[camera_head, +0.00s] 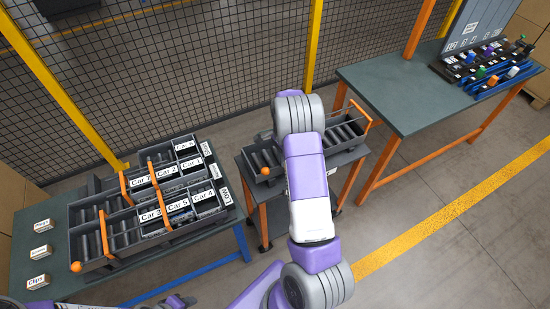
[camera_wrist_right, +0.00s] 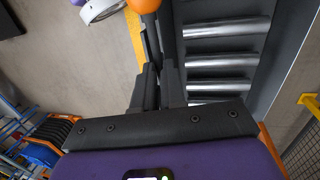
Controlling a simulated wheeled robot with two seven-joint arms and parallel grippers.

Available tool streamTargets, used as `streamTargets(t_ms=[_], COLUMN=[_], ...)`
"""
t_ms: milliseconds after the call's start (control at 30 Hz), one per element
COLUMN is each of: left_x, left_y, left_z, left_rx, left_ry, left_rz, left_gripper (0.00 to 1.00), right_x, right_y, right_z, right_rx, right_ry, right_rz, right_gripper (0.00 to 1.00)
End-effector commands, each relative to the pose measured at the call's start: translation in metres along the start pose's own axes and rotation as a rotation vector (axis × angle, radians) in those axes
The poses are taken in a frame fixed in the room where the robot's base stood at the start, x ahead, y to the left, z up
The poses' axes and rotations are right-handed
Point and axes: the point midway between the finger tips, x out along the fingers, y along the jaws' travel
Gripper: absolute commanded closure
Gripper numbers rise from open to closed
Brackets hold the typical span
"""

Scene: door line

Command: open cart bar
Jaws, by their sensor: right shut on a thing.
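The cart (camera_head: 262,190) stands at the middle of the head view, carrying a dark roller tray (camera_head: 345,137). An orange ball knob (camera_head: 265,171) shows at the tray's near left. An orange bar (camera_head: 350,114) crosses its right end. My right arm covers the middle of the tray and hides the right gripper in the head view. In the right wrist view the right gripper (camera_wrist_right: 158,88) is shut just below the orange ball (camera_wrist_right: 144,5), on the cart bar, whose gripped part is mostly hidden. Rollers (camera_wrist_right: 226,60) lie to the right.
A left table (camera_head: 62,222) bears labelled bins (camera_head: 150,212) with orange bars. A right table (camera_head: 385,85) holds blue racks (camera_head: 498,82). A mesh fence (camera_head: 200,65) runs behind. Floor with a yellow line (camera_head: 455,203) is clear at right.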

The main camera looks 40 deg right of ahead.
Motion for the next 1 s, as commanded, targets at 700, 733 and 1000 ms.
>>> streamTargets(t_ms=[700, 733, 1000], left_x=[-0.0007, -0.0007, -0.0008], left_y=[0.0003, 0.0003, 0.0003], left_z=[0.0000, 0.0000, 0.0001], left_rx=[0.000, 0.000, 0.000], left_ry=[0.000, 0.000, 0.000], left_rz=[0.000, 0.000, 0.000], left_gripper=[0.57, 0.57, 0.57], right_x=[-0.0003, -0.0002, -0.0007], right_y=[0.0022, 0.0022, 0.0024], right_z=[-0.0049, -0.0049, -0.0050], right_rx=[0.041, 0.040, 0.038], right_ry=[-0.009, -0.009, -0.008], right_rz=[-0.002, -0.002, -0.001], right_gripper=[0.68, 0.64, 0.64])
